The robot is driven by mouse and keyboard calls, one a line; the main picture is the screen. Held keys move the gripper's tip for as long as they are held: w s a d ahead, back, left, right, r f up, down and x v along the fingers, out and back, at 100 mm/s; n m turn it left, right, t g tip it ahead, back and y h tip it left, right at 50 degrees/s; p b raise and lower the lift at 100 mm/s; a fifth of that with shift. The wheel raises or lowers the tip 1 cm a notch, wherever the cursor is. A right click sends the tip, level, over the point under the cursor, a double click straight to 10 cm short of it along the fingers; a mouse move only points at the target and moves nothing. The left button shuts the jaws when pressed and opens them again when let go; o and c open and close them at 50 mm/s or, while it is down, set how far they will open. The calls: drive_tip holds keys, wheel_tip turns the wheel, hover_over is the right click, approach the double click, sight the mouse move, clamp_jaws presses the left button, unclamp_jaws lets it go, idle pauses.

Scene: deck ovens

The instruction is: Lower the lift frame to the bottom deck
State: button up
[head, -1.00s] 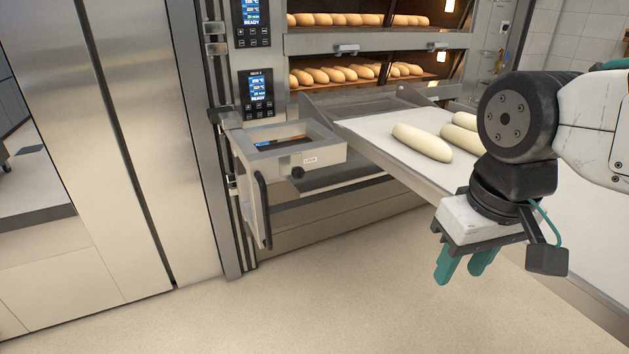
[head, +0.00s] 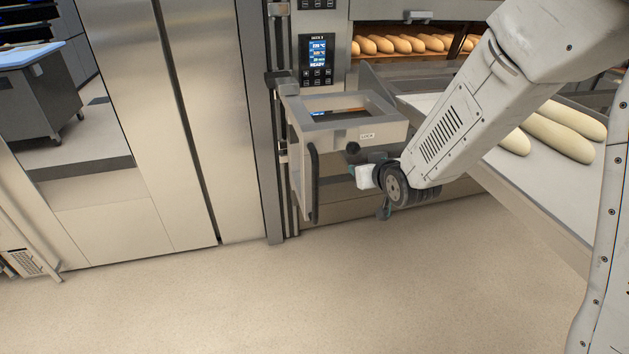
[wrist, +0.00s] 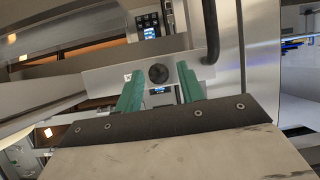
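The lift frame (head: 400,136) is a grey metal frame with an open top, beside the oven's left post in the head view. Its front plate carries a small label and a round black knob (head: 353,148); a long black upright handle (head: 313,180) hangs at its left side. The frame stands just below the lower visible control panel. My gripper (wrist: 160,78) is open, its two teal fingers apart and pointing at the front plate. In the wrist view the knob (wrist: 158,73) appears between the fingertips; whether they reach around it I cannot tell. My arm partly hides the gripper in the head view.
A sloping loader (head: 480,150) with long pale dough pieces (head: 558,136) lies to the right. Oven decks with loaves (head: 400,44) are behind. The floor (head: 300,290) in front is clear. A grey cart (head: 40,95) stands far left.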

sight(317, 182)
drive_tip(key=a+f+n+t+y, duration=0.2)
drive_tip(key=a+f+t+y, duration=0.2)
drive_tip(key=a+f, duration=0.5)
drive_tip(key=x, duration=0.7)
drive_tip(key=shift+w+a, duration=0.1)
drive_tip(key=shift+w, duration=0.25)
